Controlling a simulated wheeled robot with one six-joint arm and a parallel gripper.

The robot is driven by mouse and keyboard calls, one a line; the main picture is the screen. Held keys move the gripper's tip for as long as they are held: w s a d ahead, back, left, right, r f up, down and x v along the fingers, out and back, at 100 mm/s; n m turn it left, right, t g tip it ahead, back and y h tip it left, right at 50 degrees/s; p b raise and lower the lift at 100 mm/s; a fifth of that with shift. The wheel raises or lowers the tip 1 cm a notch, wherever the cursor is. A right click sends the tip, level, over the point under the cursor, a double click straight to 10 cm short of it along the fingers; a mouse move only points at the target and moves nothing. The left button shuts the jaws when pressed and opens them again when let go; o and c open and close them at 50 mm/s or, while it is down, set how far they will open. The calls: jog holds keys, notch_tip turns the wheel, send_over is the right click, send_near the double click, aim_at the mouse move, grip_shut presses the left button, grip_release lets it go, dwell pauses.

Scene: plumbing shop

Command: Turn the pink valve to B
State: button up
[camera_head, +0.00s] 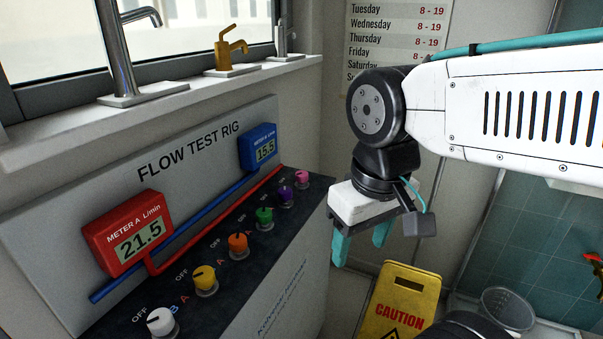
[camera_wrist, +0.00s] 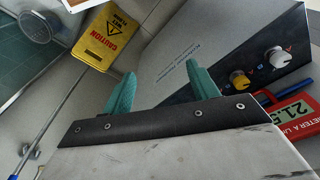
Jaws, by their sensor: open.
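The pink valve (camera_head: 302,179) is a small knob at the far right end of the row on the flow test rig's dark panel (camera_head: 205,311). Its pointer and setting are too small to read. My gripper (camera_head: 362,250) hangs to the right of the panel, apart from every valve, with its teal fingers open and empty. The fingers also show in the wrist view (camera_wrist: 161,88), where the pink valve is not visible. The red meter A (camera_head: 127,235) reads 21.5 and the blue meter B (camera_head: 258,146) reads 15.5.
White (camera_head: 160,321), yellow (camera_head: 205,279), orange (camera_head: 238,246), green (camera_head: 265,218) and purple (camera_head: 286,195) valves share the panel. A yellow caution sign (camera_head: 402,300) and a clear bucket (camera_head: 508,309) stand below right. Faucets (camera_head: 228,50) stand on the sill above.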

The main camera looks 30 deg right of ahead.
jog(key=w+f+g, duration=0.1)
jog(key=w, duration=0.1)
jog(key=n, duration=0.8)
send_over(302, 173)
notch_tip(302, 173, down, 6)
jog(key=shift+s+r, duration=0.1)
jog(key=shift+r+n, duration=0.3)
jog(key=shift+n, duration=0.3)
jog(key=shift+f+n, duration=0.4)
notch_tip(302, 173, down, 7)
jog(key=shift+f, duration=0.1)
